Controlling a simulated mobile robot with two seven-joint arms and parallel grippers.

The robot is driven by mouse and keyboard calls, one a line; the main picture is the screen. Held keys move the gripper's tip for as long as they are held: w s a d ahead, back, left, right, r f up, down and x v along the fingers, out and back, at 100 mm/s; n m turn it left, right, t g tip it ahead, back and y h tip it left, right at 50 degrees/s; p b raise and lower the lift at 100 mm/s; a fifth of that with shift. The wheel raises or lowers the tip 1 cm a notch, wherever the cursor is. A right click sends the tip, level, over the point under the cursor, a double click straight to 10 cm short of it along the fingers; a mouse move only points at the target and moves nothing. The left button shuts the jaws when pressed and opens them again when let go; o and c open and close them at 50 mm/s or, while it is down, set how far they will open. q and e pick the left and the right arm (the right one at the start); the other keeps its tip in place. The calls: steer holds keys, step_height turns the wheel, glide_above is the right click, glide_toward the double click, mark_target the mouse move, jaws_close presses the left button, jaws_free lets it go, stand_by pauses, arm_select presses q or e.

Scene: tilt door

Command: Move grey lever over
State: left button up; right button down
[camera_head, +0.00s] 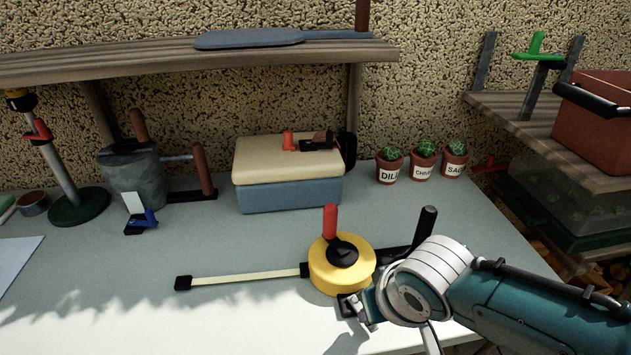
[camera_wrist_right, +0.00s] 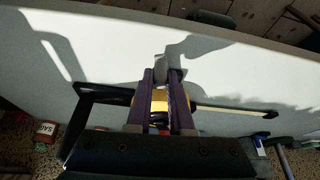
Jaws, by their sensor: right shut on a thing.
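A yellow round tool (camera_head: 335,270) lies on the pale table, with a red upright handle (camera_head: 330,221), a black knob on top and a cream strip (camera_head: 245,275) running left to a black end. My right gripper (camera_head: 358,308) is low at the tool's front right side. In the right wrist view its two dark fingers (camera_wrist_right: 161,75) are shut on a small grey piece (camera_wrist_right: 160,66) at their tips, which looks like the grey lever. The yellow body (camera_wrist_right: 158,100) shows between the fingers. The lever is mostly hidden in the head view. My left gripper is not in view.
A black upright handle (camera_head: 425,222) stands behind my right wrist. A cream-and-blue box (camera_head: 290,195), a grey can (camera_head: 135,178) and three herb pots (camera_head: 422,165) stand at the back. The table's front left is clear.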

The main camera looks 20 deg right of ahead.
steer(key=shift+a+m+h, duration=0.25)
steer(key=shift+m+h, duration=0.05)
steer(key=shift+m, duration=0.2)
stand_by(0.3)
steer(key=c, duration=0.8)
jaws_free()
steer(key=shift+r, duration=0.1)
steer(key=p+v, duration=0.6)
steer(key=v, duration=0.3)
steer(key=shift+s+a+r, duration=0.1)
steer(key=shift+s+r, duration=0.05)
steer(key=shift+r, duration=0.15)
